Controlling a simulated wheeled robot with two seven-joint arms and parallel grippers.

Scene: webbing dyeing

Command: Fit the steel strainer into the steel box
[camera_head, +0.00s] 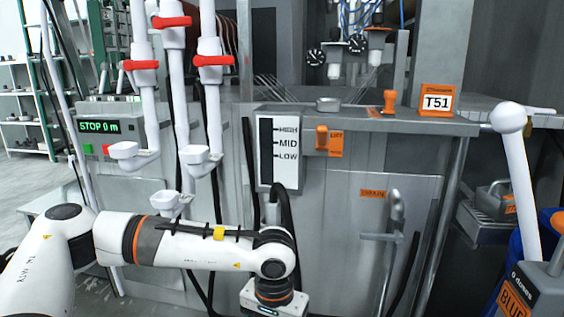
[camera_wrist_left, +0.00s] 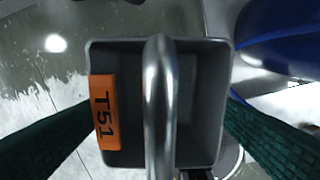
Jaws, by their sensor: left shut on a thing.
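My left gripper (camera_wrist_left: 160,107) has its dark green fingers on either side of a grey, open-topped steel container (camera_wrist_left: 204,60) in the left wrist view. It is shut on this container. A thick steel bar handle (camera_wrist_left: 160,75) arches over the container, and an orange T51 label (camera_wrist_left: 103,112) sits on its left side. I cannot tell whether it is the strainer or the box. In the head view my left wrist points down at the bottom edge; its fingers and load are hidden. My right gripper is not in view.
The steel machine front (camera_head: 330,205) stands close behind my left arm, with a handle (camera_head: 390,220). White pipes with red valves (camera_head: 172,22) rise at left. A T51 sign (camera_head: 437,102) stands on the ledge. A BLUE-labelled unit (camera_head: 530,290) with a white lever stands at right.

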